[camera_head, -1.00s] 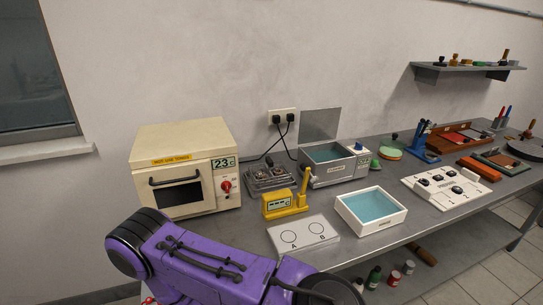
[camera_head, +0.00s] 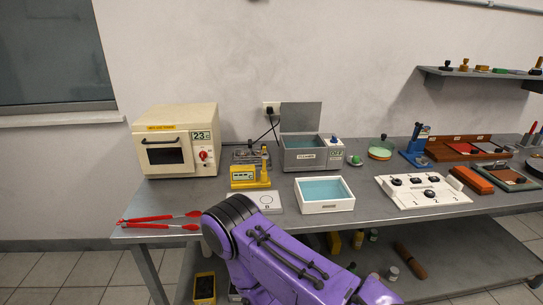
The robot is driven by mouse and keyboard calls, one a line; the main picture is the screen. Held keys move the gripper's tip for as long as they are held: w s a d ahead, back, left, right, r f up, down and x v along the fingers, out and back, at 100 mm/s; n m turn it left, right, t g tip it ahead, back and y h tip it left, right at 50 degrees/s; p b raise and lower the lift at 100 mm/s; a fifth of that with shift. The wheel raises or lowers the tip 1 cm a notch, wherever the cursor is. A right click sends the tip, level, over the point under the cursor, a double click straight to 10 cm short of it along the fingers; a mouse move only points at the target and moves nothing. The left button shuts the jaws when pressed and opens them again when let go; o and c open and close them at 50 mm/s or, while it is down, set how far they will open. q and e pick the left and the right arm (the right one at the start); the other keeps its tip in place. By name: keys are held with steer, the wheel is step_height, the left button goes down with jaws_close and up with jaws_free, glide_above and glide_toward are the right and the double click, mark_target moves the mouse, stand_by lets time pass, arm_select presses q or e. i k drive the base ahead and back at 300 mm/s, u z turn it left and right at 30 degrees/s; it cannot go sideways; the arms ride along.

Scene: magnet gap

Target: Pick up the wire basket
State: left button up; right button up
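The wire basket (camera_head: 242,155) appears to be the small dark metal wire item on the bench, right of the cream oven and behind a yellow gauge. The gauge hides its lower front, and its details are too small to make out. A purple arm of mine rises from the bottom middle in front of the bench. Neither of my grippers shows, and nothing is seen touching the basket.
The oven (camera_head: 177,140) stands left of the basket, the yellow gauge (camera_head: 243,177) in front. A grey open-lidded bath (camera_head: 312,158) is to the right. A white tray of blue liquid (camera_head: 325,208) and red-handled tongs (camera_head: 160,225) lie nearer the front edge.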

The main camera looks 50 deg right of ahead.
mark_target(250, 141)
steer(key=z, duration=1.85)
